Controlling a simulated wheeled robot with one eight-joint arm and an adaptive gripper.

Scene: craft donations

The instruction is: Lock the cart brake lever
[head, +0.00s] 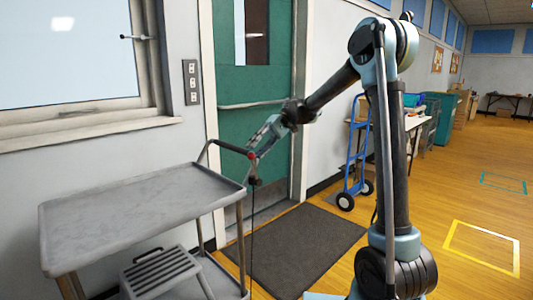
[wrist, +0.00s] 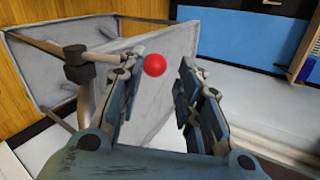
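The grey cart (head: 130,210) stands at the left in the head view, under the window. The brake lever shows as a red round knob (head: 251,154) at the cart's right end, near the bent handle; the knob is clear in the wrist view (wrist: 155,64). My gripper (head: 258,146) reaches down to the knob from the upper right. In the wrist view its fingers (wrist: 163,68) are apart, with the knob between their tips, nearer the left finger. I cannot tell whether the left finger touches it. The lever's arm is mostly hidden.
A grey step stool (head: 160,270) is on the cart's lower shelf. A green door (head: 265,85) and dark mat (head: 292,250) lie behind my gripper. A blue hand truck (head: 356,155) stands by the wall. Wooden floor at the right is open, with a yellow marked square (head: 480,262).

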